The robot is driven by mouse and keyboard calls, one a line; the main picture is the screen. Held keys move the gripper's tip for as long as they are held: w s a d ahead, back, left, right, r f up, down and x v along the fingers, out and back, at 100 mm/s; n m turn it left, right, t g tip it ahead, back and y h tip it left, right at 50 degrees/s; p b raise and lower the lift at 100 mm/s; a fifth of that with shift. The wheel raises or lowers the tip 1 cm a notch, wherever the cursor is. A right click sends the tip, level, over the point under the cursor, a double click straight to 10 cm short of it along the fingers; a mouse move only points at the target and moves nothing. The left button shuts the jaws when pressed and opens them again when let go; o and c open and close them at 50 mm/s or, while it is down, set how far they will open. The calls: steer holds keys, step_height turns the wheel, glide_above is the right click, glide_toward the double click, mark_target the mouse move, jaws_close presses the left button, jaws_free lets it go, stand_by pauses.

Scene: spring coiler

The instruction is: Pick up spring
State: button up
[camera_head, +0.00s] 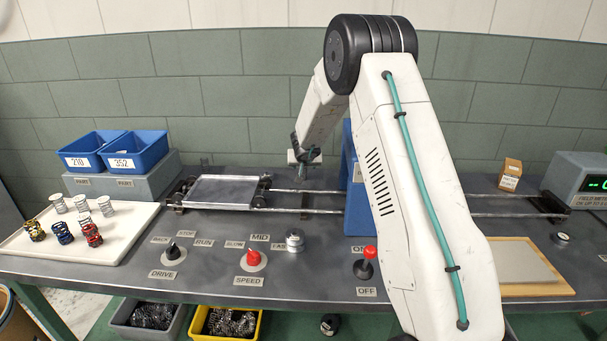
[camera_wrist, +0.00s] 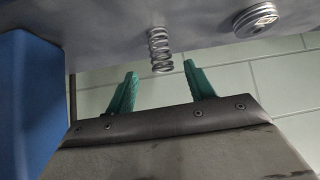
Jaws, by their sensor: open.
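A bare metal coil spring (camera_wrist: 160,50) shows in the wrist view, ahead of the gap between my fingertips. I cannot make it out clearly in the head view. My gripper (camera_wrist: 159,70) has two green fingers spread apart, with nothing held between them. The spring appears apart from both fingers. In the head view my gripper (camera_head: 305,158) is in the middle, above the rails and left of the blue housing, partly covered by my own arm.
The blue housing (camera_wrist: 28,100) stands close at the left in the wrist view. A round metal piece (camera_wrist: 256,18) is near the spring. A white tray (camera_head: 120,235) holds several springs. A flat metal carriage (camera_head: 220,190) sits on the rails. Control knobs line the bench front.

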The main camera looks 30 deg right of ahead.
steer(key=x, duration=0.5)
steer(key=shift+a+f, duration=0.15)
steer(key=shift+f, duration=0.25)
steer(key=c, duration=1)
steer(key=shift+c, duration=0.3)
steer(key=shift+r, duration=0.2)
